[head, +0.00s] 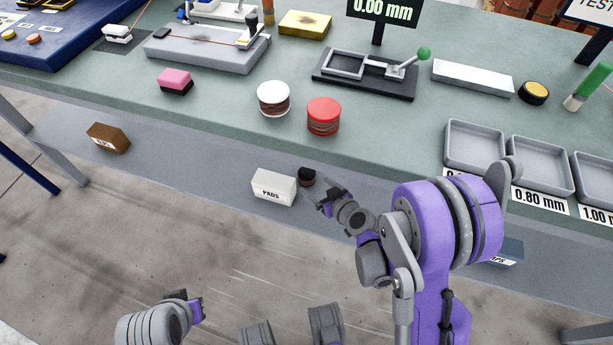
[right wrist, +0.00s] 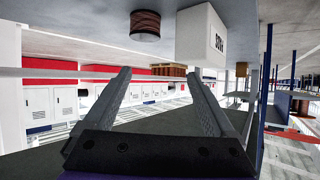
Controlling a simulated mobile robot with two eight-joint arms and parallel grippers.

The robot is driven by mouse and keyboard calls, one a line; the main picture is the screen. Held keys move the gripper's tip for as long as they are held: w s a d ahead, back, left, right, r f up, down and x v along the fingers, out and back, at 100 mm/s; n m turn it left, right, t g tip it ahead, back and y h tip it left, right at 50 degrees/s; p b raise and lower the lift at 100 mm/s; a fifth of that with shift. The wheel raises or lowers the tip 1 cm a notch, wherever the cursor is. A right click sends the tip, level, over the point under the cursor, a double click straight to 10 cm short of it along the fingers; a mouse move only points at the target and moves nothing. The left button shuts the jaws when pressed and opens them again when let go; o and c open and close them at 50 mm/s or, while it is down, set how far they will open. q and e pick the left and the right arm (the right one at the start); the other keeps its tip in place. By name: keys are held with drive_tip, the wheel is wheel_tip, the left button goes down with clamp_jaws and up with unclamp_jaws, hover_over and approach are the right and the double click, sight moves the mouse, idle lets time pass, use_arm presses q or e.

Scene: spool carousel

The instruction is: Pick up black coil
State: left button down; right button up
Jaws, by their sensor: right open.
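The black coil (head: 306,176), a small dark spool with brownish winding, stands on the grey lower shelf beside a white box labelled PADS (head: 273,187). In the right wrist view the coil (right wrist: 145,25) is near the top edge, ahead of the fingertips and apart from them. My right gripper (head: 328,202) is just in front of the coil and to its right in the head view. Its two fingers are apart in the right wrist view (right wrist: 158,74), with nothing between them. My left gripper (head: 188,302) is low at the left, away from the shelf; its jaws are unclear.
On the green bench above stand a white coil (head: 273,98) and a red coil (head: 323,116). Grey trays (head: 475,145) line the bench's right front edge. A brown box (head: 108,138) lies on the shelf at left. The shelf between the boxes is clear.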

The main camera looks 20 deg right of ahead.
sight(308, 174)
drive_tip(key=shift+t+h, duration=0.4)
drive_tip(key=shift+t, duration=0.2)
drive_tip(key=d+f, duration=0.1)
drive_tip(key=w+d+f, duration=0.1)
drive_tip(key=f, duration=0.1)
drive_tip(key=shift+d+f, duration=0.1)
drive_tip(key=shift+f, duration=0.05)
drive_tip(key=shift+w+d+f, duration=0.1)
drive_tip(key=shift+w+f, duration=0.05)
drive_tip(key=shift+w+p, duration=0.3)
drive_tip(key=shift+p, duration=0.1)
drive_tip(key=shift+p+x, duration=0.75)
drive_tip(key=shift+x, duration=0.25)
drive_tip(key=shift+b+x, duration=0.4)
drive_tip(key=shift+x, duration=0.8)
drive_tip(key=w+f, duration=0.1)
drive_tip(key=w, duration=0.1)
drive_tip(key=w+a+f+b, duration=0.1)
drive_tip(key=f, duration=0.1)
drive_tip(key=shift+w+a, duration=0.15)
drive_tip(key=shift+w, duration=0.65)
